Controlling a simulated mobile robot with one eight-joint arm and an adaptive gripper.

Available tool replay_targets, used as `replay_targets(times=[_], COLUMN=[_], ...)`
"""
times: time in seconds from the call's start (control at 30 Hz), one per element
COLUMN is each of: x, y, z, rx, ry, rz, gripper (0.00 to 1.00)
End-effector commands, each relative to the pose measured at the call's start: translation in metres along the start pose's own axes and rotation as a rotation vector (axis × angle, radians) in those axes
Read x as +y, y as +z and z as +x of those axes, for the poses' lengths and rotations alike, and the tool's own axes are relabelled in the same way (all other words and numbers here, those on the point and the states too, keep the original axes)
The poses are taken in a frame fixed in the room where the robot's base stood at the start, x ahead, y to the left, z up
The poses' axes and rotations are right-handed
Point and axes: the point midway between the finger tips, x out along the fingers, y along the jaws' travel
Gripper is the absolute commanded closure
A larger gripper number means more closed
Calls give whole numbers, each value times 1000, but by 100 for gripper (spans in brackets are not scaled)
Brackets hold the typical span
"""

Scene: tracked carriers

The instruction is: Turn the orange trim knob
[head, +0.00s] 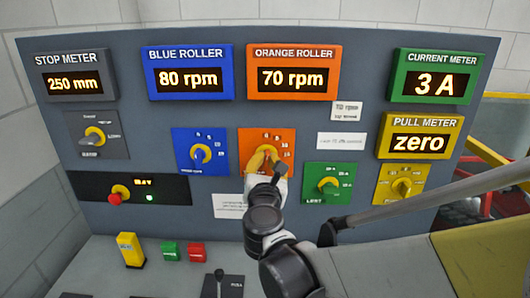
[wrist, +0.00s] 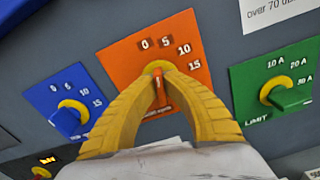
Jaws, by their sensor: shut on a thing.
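The orange trim knob (wrist: 157,73) sits on an orange plate (head: 284,140) in the middle of the panel. The plate has a scale of 0, 5, 10 and 15. The fingers hide part of the knob's sides. The orange roller display (head: 292,72) above reads 70 rpm.
A blue knob (head: 200,154) is to the left and a green knob (head: 328,187) to the right, both close to my fingers. A yellow knob (head: 403,187) is farther right. Buttons and a small lever (head: 219,276) stand on the desk below.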

Motion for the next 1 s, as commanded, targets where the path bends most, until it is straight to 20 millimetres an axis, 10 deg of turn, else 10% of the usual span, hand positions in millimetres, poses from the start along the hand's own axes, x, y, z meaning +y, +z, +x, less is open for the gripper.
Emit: replay_targets(times=[1.0], x=[-3], y=[-1], z=[0], rx=[0], ry=[0], rz=[788], gripper=[100])
